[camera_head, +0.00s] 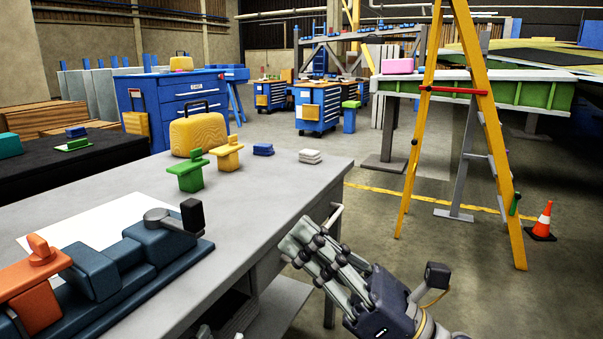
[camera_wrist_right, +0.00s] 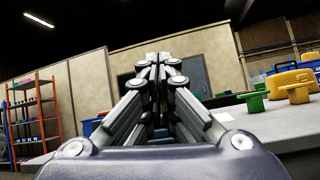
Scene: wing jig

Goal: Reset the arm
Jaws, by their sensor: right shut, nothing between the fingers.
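My right gripper (camera_head: 292,238) is shut and empty. In the head view it is off the right edge of the grey workbench (camera_head: 270,210), apart from the things on it, with its fingers pointing up and left. In the right wrist view the shut fingers (camera_wrist_right: 158,62) point toward a beige wall, with the bench top to the right. My left gripper is not in view.
On the bench stand a green clamp-like piece (camera_head: 190,172), a yellow one (camera_head: 228,155), a yellow case (camera_head: 198,134), a blue block (camera_head: 263,150), white blocks (camera_head: 310,156) and a dark blue vise (camera_head: 160,243). A yellow ladder (camera_head: 490,130) and an orange cone (camera_head: 543,222) stand right. The floor between is clear.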

